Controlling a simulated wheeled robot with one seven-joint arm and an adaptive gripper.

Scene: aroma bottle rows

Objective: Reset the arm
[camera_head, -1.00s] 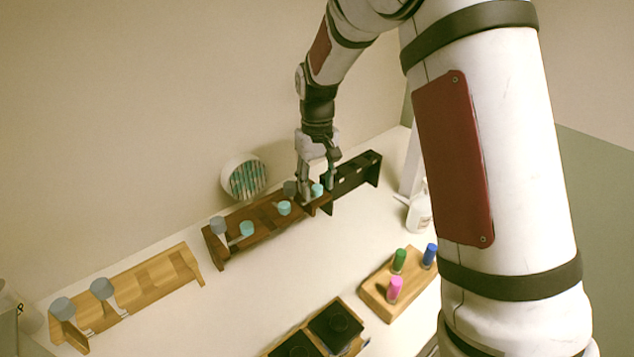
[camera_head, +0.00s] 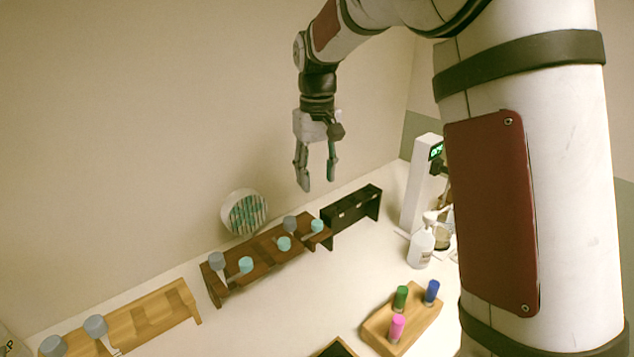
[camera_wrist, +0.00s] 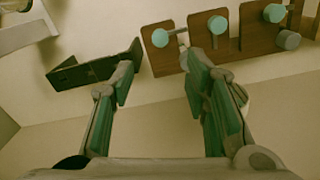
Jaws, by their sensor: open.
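My gripper (camera_head: 317,185) is open and empty. It hangs in the air above the far end of the dark brown rack (camera_head: 262,262), with its fingers pointing down. In the wrist view my gripper (camera_wrist: 163,75) shows two green-padded fingers spread wide, with nothing between them. The dark brown rack holds several bottles with teal or grey caps, such as a teal-capped bottle (camera_head: 317,226) at its right end. The rack also shows at the upper right of the wrist view (camera_wrist: 255,40). No bottle touches the fingers.
A black rack (camera_head: 352,218) stands right of the brown one, seemingly empty. A light wooden rack (camera_head: 150,318) with grey-capped bottles is at the left. A wooden block (camera_head: 408,330) holds green, blue and pink-capped vials. A white pump bottle (camera_head: 420,248) stands right. A round holder (camera_head: 243,212) is behind.

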